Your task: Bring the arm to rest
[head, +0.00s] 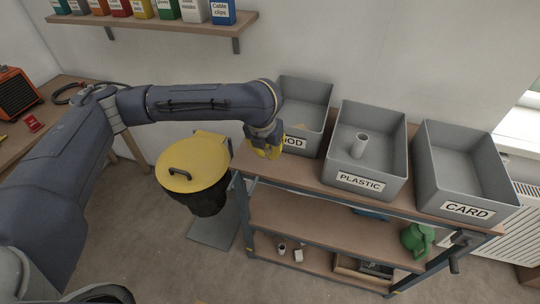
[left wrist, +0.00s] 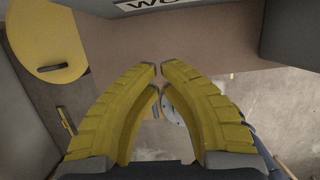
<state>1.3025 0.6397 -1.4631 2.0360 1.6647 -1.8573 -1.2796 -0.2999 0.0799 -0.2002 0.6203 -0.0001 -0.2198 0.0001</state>
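My left gripper (head: 268,154) has yellow fingers and hangs in front of the left grey bin (head: 309,93), covering part of its label, which ends in "OD". In the left wrist view the two fingers (left wrist: 159,72) arch together and their tips almost meet, with nothing held between them. My left arm (head: 200,101) reaches across from the left side of the head view. My right gripper is not in view.
Bins marked PLASTIC (head: 360,183), with a pale tube (head: 358,146) inside, and CARD (head: 467,211), apparently empty, share the bench top. A yellow-lidded black pail (head: 190,177) stands left of the bench. A wall shelf (head: 150,18) holds several boxes above the arm.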

